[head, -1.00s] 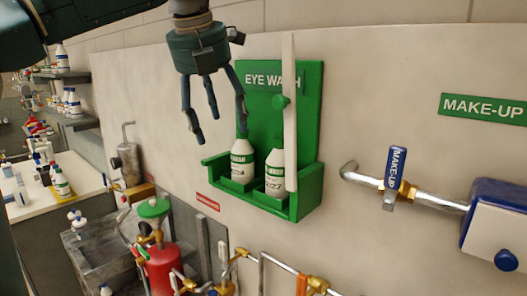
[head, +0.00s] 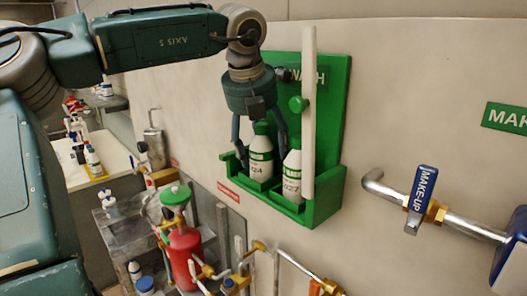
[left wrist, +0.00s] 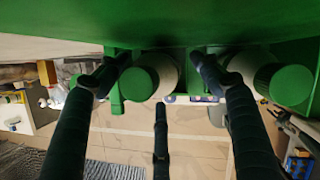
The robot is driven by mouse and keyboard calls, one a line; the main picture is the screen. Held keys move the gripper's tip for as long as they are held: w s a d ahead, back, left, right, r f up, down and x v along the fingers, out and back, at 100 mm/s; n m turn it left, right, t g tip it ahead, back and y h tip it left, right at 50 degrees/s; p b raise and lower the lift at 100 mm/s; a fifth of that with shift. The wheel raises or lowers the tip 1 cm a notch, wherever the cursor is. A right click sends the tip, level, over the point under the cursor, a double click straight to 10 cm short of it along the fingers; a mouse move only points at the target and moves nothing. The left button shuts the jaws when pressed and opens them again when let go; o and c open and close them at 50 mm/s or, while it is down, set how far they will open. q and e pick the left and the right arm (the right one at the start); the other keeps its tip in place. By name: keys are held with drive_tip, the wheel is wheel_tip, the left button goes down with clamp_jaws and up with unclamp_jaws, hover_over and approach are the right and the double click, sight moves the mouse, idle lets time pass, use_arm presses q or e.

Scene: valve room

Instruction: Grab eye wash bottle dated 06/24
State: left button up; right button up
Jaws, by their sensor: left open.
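The left eye wash bottle (head: 261,162), white with a green cap and a label on which "24" shows, stands upright in the green eye wash holder (head: 322,207). A second bottle (head: 292,178), with "027" partly readable, stands to its right. My left gripper (head: 261,147) is open and points down over the left bottle, one finger on each side. In the left wrist view, the left bottle's green cap (left wrist: 138,84) lies between the fingers, and the other bottle's cap (left wrist: 292,86) is outside them at right. Contact cannot be told. My right gripper is not in view.
A pipe with a blue MAKE-UP handle (head: 421,187) is at right. A red cylinder (head: 184,257) and pipes are below left.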

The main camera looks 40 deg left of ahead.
use_arm(q)
drive_tip(key=shift+a+f, duration=0.2)
drive_tip(key=shift+f, duration=0.2)
drive_tip(key=shift+a+f, duration=0.1)
drive_tip(key=shift+f, duration=0.15)
drive_tip(key=shift+a+f, duration=0.1)
drive_tip(key=shift+w, duration=0.1)
drive_tip(key=shift+c, duration=0.5)
drive_tip(key=c, duration=1.2)
drive_tip(key=shift+c, duration=0.2)
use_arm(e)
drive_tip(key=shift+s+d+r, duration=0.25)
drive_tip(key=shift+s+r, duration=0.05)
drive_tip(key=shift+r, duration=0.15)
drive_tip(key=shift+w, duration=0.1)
